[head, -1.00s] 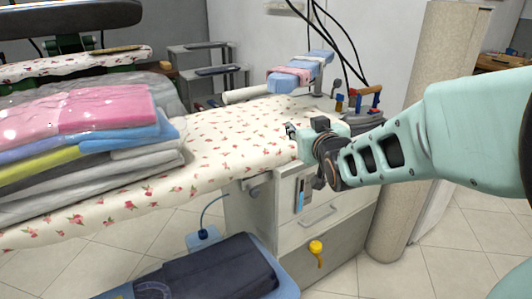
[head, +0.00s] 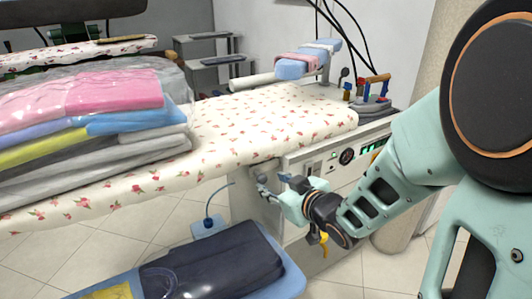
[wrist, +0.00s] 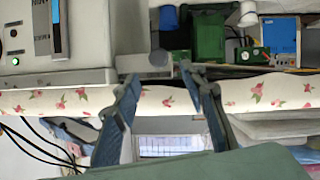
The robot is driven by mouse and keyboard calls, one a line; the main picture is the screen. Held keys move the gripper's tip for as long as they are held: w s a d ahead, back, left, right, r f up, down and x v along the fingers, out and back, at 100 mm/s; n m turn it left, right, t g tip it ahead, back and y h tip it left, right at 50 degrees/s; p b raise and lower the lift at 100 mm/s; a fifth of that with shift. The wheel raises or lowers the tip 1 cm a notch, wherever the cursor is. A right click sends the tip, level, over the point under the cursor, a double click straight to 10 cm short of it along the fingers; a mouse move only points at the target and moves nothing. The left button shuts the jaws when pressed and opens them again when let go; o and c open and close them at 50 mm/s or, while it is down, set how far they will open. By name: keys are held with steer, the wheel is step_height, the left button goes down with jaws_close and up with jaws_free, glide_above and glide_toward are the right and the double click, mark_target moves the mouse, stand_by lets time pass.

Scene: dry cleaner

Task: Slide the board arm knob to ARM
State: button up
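The ironing unit's front panel (head: 330,160) is below the right end of the flowered board (head: 260,130). In the wrist view the panel (wrist: 85,55) shows sideways at upper left, with a dark slot-like control (wrist: 41,28) beside a blue strip (wrist: 56,28). I cannot tell which part is the board arm knob, nor read any ARM label. My gripper (head: 273,183) is in front of the unit, just below the board's edge.
Folded, wrapped clothes (head: 90,125) lie on the board's left part. A blue tray (head: 290,280) with dark garments is below. A yellow hanging part (head: 323,240) is close under my wrist. Irons (head: 370,90) stand on the unit's right end. Free floor lies at lower left.

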mark_target(263, 178)
steer(key=b+x, duration=0.2)
steer(key=x, duration=0.6)
steer(key=shift+c, duration=0.3)
jaws_close()
